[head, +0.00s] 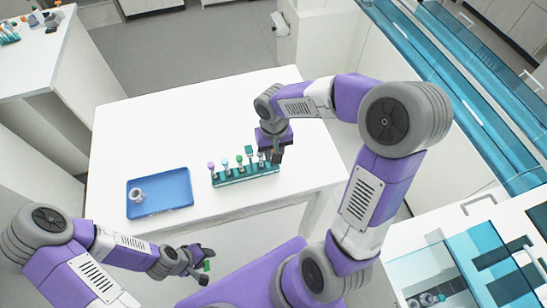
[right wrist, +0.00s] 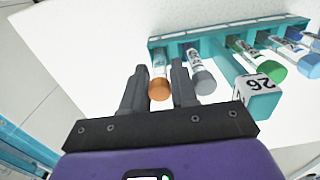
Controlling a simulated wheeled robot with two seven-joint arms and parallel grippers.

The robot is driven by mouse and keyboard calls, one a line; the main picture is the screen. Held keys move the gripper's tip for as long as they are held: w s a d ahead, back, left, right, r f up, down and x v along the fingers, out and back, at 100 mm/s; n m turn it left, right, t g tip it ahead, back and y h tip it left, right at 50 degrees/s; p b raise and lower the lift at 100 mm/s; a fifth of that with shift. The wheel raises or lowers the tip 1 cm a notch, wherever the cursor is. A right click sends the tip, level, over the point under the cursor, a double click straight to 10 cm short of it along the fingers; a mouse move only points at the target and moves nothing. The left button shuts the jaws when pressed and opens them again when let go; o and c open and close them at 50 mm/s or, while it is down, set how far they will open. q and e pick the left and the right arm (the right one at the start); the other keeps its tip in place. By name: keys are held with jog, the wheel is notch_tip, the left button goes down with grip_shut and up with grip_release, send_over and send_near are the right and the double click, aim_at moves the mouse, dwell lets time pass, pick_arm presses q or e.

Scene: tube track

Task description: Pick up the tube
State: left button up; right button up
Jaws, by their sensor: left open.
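A teal rack (head: 245,177) on the white table holds a row of tubes with coloured caps. In the right wrist view, an orange-capped tube (right wrist: 159,89) stands in the rack (right wrist: 215,37) between the two fingers of my right gripper (right wrist: 160,75). The fingers look apart, with a slight gap beside the tube. A grey-capped tube (right wrist: 203,82) is just right of the right finger. In the head view my right gripper (head: 275,155) is at the rack's right end and hides part of it. My left gripper (head: 204,262) is open, away from the rack, below the table's front edge.
A blue tray (head: 175,202) with a small pale object (head: 138,196) lies left of the rack. In the right wrist view, a teal block marked 26 (right wrist: 257,95) and several green- and blue-capped tubes are to the right. The back of the table is clear.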

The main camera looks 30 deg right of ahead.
jog(key=shift+f, duration=0.15)
jog(key=c, duration=0.5)
jog(key=shift+o, duration=0.2)
notch_tip(320, 180, up, 10)
jog(key=shift+p, duration=0.7)
jog(key=shift+f, duration=0.15)
jog(key=shift+f+b, duration=3.75)
jog(key=shift+f, duration=0.9)
